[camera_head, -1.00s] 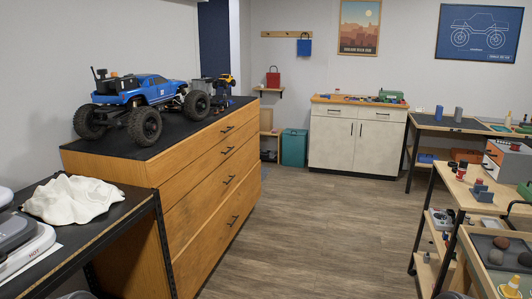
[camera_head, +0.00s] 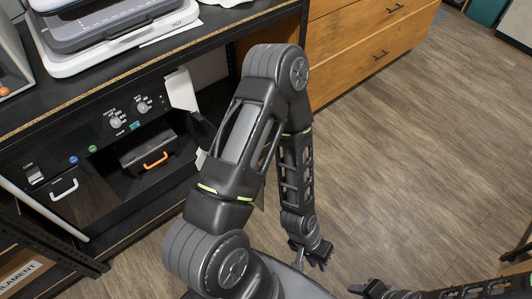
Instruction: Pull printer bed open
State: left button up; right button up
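A black printer (camera_head: 115,150) with knobs and small coloured buttons stands on the lower level of the black shelf unit at left. Inside its front opening is a dark bed (camera_head: 148,146) with an orange handle (camera_head: 155,161). My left gripper (camera_head: 320,264) hangs low over the floor, right of the printer and well apart from the handle. It is small and dark, and its finger gap is unclear. My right gripper (camera_head: 360,289) shows at the bottom edge, also away from the printer, its opening unclear. My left arm hides the printer's right side.
A white handle (camera_head: 64,189) is on the printer's left part. A flat press marked HOT (camera_head: 120,30) sits on the shelf top. The wooden drawer cabinet (camera_head: 350,50) stands behind my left arm. The wooden floor (camera_head: 420,150) at right is clear.

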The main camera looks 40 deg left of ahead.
aim_at(136, 151)
jog(key=i+l, duration=0.2)
jog(key=i, duration=0.25)
jog(key=i+l+z, duration=0.1)
jog(key=i, duration=0.4)
jog(key=i+u, duration=0.2)
jog(key=u, duration=0.25)
jog(key=i+u, duration=0.15)
jog(key=u, duration=0.35)
jog(key=i+l+u, duration=0.15)
jog(key=u, duration=0.3)
jog(key=i+u, duration=0.15)
jog(key=u, duration=0.35)
jog(key=i+u, duration=0.15)
jog(key=u, duration=0.3)
jog(key=i+u, duration=0.1)
jog(key=u, duration=0.4)
jog(key=i+l+u, duration=0.1)
jog(key=u, duration=0.35)
jog(key=i+l+u, duration=0.1)
jog(key=l+u, duration=0.15)
jog(key=u, duration=0.25)
